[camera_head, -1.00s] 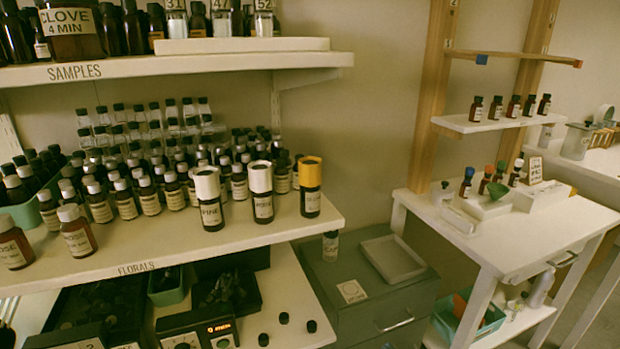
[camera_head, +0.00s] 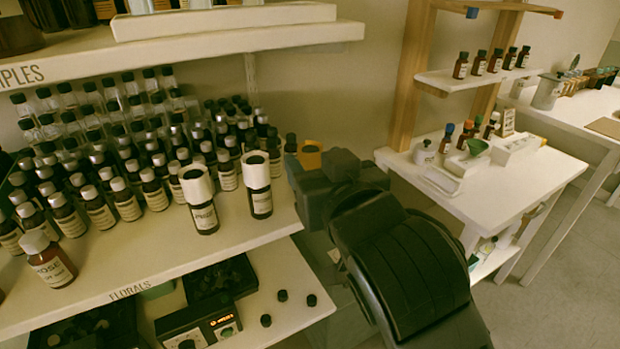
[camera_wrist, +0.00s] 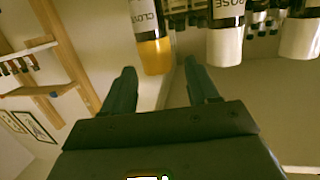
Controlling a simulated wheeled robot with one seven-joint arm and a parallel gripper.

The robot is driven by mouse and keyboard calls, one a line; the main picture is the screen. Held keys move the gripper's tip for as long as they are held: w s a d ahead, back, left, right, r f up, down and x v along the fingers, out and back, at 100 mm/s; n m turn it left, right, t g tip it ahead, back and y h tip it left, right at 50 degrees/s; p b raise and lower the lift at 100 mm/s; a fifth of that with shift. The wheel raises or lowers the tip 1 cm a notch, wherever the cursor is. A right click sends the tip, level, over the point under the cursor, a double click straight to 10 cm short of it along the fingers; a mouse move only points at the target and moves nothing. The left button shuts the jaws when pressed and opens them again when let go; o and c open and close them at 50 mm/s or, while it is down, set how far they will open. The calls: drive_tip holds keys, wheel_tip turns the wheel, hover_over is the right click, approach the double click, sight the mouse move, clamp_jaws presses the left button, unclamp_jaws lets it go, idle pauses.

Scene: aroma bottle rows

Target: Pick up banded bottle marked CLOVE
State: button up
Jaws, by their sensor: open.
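The CLOVE bottle (camera_wrist: 150,40) appears upside down at the top of the wrist view, with an orange-yellow band and a white label. In the head view only its orange band (camera_head: 309,156) clearly shows, at the right end of the shelf; my arm hides the rest. My gripper (camera_wrist: 160,66) is open and empty, its two dark fingers pointing toward the bottle. The bottle shows between the fingertips, nearer the left one; I cannot tell whether they touch. In the head view my arm hides the fingertips.
A white-banded ROSE bottle (camera_wrist: 226,35) stands beside CLOVE, also seen in the head view (camera_head: 257,185). Another white-banded bottle (camera_head: 198,200) is further left. Many small bottles crowd behind. The upper shelf (camera_head: 240,40) overhangs them. A side table (camera_head: 500,205) stands right.

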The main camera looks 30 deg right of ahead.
sight(313, 159)
drive_tip(key=x, duration=0.3)
drive_tip(key=p+x, duration=0.1)
drive_tip(key=shift+w+d+f, duration=0.3)
drive_tip(key=shift+d+f, duration=0.05)
drive_tip(key=c, duration=1.1)
